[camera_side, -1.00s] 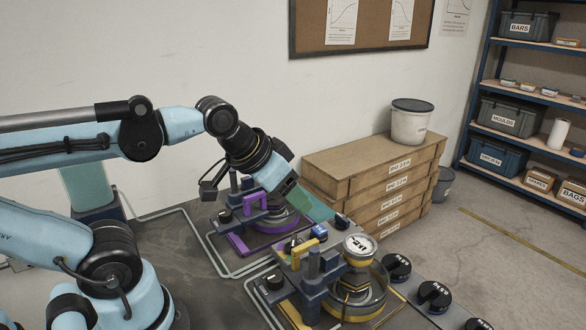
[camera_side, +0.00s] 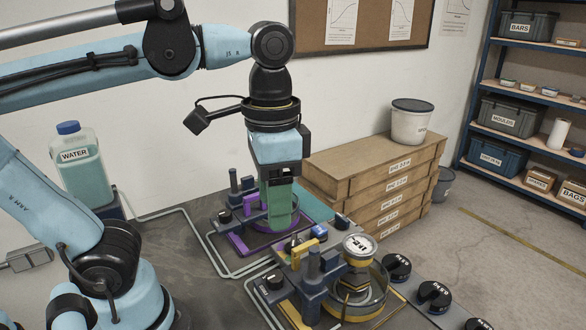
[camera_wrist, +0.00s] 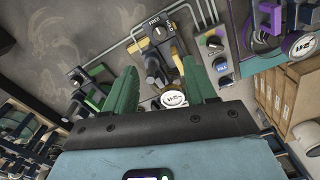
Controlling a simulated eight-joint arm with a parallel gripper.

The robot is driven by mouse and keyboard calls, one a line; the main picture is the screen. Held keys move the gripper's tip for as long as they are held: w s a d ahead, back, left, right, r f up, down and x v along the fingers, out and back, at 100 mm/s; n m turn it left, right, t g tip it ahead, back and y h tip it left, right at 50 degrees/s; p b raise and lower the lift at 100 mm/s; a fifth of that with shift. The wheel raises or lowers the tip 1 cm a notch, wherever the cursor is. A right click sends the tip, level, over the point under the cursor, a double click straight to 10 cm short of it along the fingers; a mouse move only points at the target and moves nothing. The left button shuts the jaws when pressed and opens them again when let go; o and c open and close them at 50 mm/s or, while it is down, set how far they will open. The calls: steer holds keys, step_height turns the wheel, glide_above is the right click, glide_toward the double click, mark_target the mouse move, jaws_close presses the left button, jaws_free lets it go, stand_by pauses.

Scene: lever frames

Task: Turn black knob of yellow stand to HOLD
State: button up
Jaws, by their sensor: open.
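The yellow stand (camera_side: 292,312) is at the front centre of the side view, with dark blocks, a post and a round dial. Its black knob (camera_side: 272,281) is at its left corner. In the wrist view the black knob (camera_wrist: 158,33) sits on a plate marked FREE and HOLD, beyond my fingertips; its exact pointer direction is too small to tell. My gripper (camera_side: 281,226) points down with green fingers, apart from the knob and above and behind it in the side view. In the wrist view my gripper (camera_wrist: 160,68) is open, with no object held between its fingers.
A purple stand (camera_side: 238,243) is behind the yellow one, partly hidden by my fingers. Black weights (camera_side: 435,294) lie at right. Stacked wooden boxes (camera_side: 385,165) stand behind. A green stand (camera_wrist: 92,90) shows in the wrist view. Bare bench lies left of the stands.

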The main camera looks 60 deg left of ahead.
mark_target(277, 274)
step_height(277, 274, down, 14)
steer(key=shift+r, duration=0.1)
stand_by(0.7)
steer(key=shift+c, duration=0.5)
jaws_close()
